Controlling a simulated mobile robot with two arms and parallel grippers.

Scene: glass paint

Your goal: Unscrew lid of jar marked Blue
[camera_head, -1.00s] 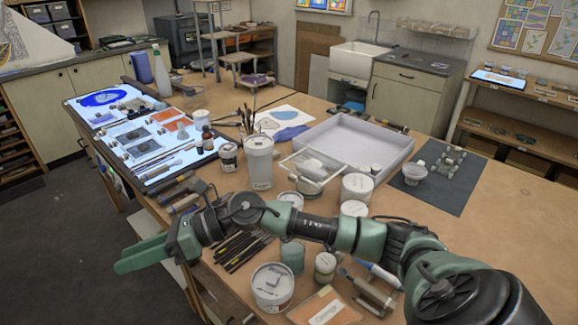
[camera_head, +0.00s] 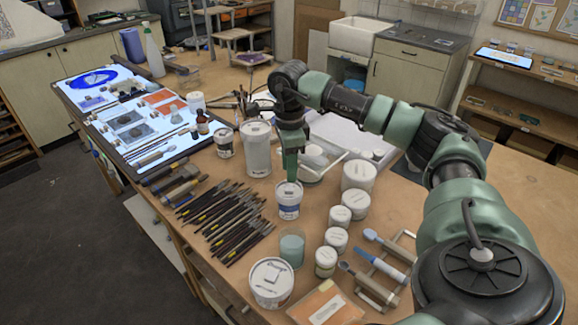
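A small white jar with a dark blue band (camera_head: 288,203) stands on the wooden table near the middle of the head view. Its writing is too small to read, so I cannot tell whether it says Blue. My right gripper (camera_head: 290,178) points straight down, with its green fingers at the jar's lid. The fingers show almost edge-on, so I cannot tell whether they are apart, shut, or touching the lid. My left gripper is not in view.
Several white lidded jars (camera_head: 355,204) stand close by on the right. A tall white container (camera_head: 257,150) is just behind left. Brushes (camera_head: 222,215) lie to the left, a glass of greenish water (camera_head: 292,247) in front. A pale tray (camera_head: 345,135) lies behind my arm.

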